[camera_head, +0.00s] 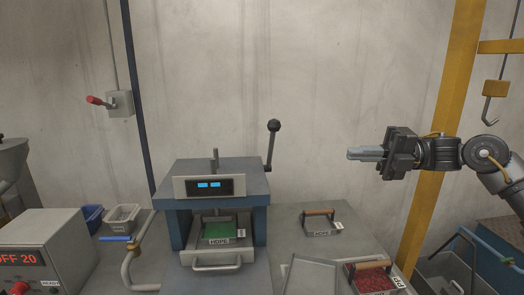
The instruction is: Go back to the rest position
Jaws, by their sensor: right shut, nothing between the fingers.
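My right gripper (365,153) is raised in front of the wall at the right, its fingers pointing left. The fingers are together, with nothing between them. It is clear of the bench and apart from every object. My left gripper does not show.
A blue press-like machine (174,201) with a lit display and black-knobbed lever stands at centre, a green-filled tray in its opening. A control box (40,240) stands left. A yellow post (446,110) rises behind my right arm.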

